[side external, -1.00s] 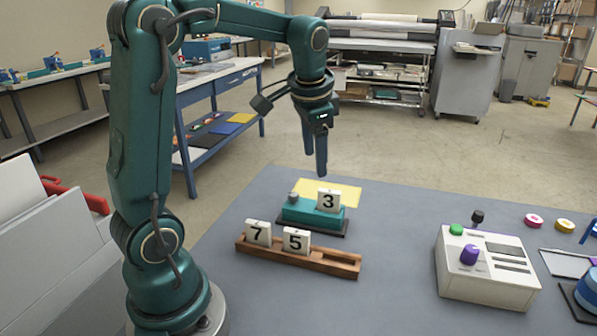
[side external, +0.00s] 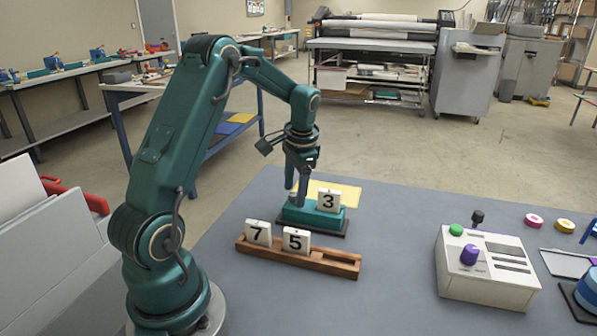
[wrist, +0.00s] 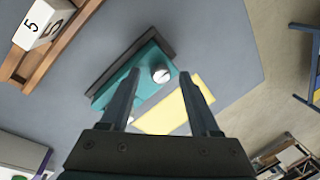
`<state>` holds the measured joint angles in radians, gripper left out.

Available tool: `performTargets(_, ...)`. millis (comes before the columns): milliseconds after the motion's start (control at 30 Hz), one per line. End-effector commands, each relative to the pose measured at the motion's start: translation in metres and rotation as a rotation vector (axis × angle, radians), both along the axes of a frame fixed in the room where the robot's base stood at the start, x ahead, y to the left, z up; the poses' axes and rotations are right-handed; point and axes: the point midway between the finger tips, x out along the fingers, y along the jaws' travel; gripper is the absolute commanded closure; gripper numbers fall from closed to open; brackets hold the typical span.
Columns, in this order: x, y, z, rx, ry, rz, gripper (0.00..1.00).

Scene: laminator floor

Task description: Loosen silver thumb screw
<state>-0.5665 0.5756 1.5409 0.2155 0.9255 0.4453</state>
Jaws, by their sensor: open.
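The silver thumb screw (wrist: 160,73) stands on a teal block (wrist: 150,60), showing as a round knob with a slot mark. The teal block also shows in the side view (side external: 312,215) on a dark base, with a white tile marked 3 (side external: 328,202) on its right part. My gripper (side external: 297,198) points down at the left end of the block, its fingertips close to the block's top. In the wrist view the open fingers (wrist: 160,75) lie on either side of the screw, with gaps. In the side view the fingers mostly hide the screw. Contact cannot be told.
A wooden rack (side external: 300,262) with tiles marked 7 (side external: 258,233) and 5 (side external: 297,241) stands in front of the block. A yellow sheet (side external: 345,192) lies behind it. A control box (side external: 485,280) with coloured knobs stands at right. The grey table between is clear.

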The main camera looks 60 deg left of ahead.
Motion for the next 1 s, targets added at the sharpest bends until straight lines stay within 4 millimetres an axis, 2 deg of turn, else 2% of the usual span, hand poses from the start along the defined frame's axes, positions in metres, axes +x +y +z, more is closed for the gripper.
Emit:
performTargets(167, -0.0001, 0.0, -0.0001, 0.0, 0.0, 0.0, 0.37)
performTargets(233, -0.0001, 0.0, -0.0001, 0.0, 0.0, 0.0, 0.56)
performTargets(333, 0.0, 0.0, 0.0, 0.0, 0.0, 0.0, 0.95)
performTargets(367, 0.0, 0.0, 0.0, 0.0, 0.0, 0.0, 1.0)
performTargets(733, 0.0007, -0.0001, 0.0001, 0.001, 0.0, 0.042, 1.0)
performTargets(1000, 0.002, 0.0003, 0.0001, 0.002, 0.0, 0.209, 1.0)
